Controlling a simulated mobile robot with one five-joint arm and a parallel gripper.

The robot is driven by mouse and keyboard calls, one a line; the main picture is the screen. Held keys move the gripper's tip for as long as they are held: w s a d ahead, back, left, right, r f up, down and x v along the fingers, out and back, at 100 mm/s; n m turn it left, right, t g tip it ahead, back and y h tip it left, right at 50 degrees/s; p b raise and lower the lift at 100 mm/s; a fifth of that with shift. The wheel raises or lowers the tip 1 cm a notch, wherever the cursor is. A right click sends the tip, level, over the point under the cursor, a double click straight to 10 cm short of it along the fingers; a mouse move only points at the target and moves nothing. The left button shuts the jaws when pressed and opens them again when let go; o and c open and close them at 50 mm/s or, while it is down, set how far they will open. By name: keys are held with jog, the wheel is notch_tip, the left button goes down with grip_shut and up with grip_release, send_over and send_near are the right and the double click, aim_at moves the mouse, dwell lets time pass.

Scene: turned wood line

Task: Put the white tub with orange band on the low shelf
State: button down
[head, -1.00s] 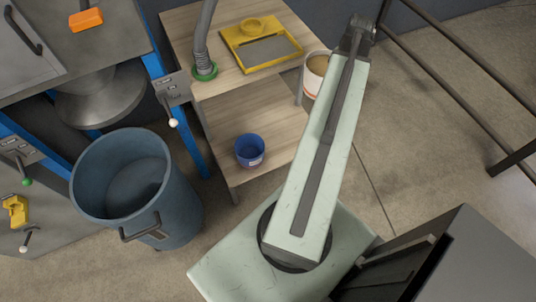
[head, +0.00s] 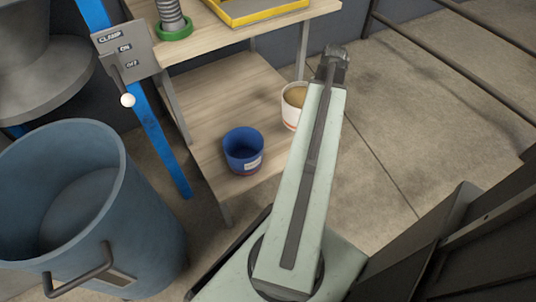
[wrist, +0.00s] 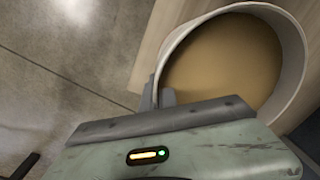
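The white tub with orange band (head: 291,119) is at the right end of the low shelf (head: 215,105), partly hidden behind my arm. It holds something tan. In the wrist view the tub (wrist: 298,45) is large at upper right, with its open top toward the camera. My gripper (wrist: 158,97) is at the tub's near left rim, with the wall between its fingers. In the head view my gripper (head: 333,55) shows small at the arm's far end. I cannot tell whether the tub's base touches the shelf.
A blue tub (head: 243,152) stands on the low shelf, left of the white tub. A large blue bin (head: 80,215) is at lower left. The upper shelf carries a yellow tray (head: 270,10) and a hose with a green ring (head: 174,28). The floor right of the shelf is clear.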

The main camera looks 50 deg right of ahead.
jog(key=shift+w+f, duration=0.15)
jog(key=shift+f, duration=0.1)
notch_tip(320, 180, down, 10)
jog(key=b, duration=1)
jog(key=shift+f, duration=0.15)
jog(key=c, duration=1.7)
grip_release()
jog(key=r+p, duration=1.2)
jog(key=shift+s+d+r, duration=0.1)
jog(key=shift+s+r, duration=0.1)
jog(key=shift+s, duration=0.2)
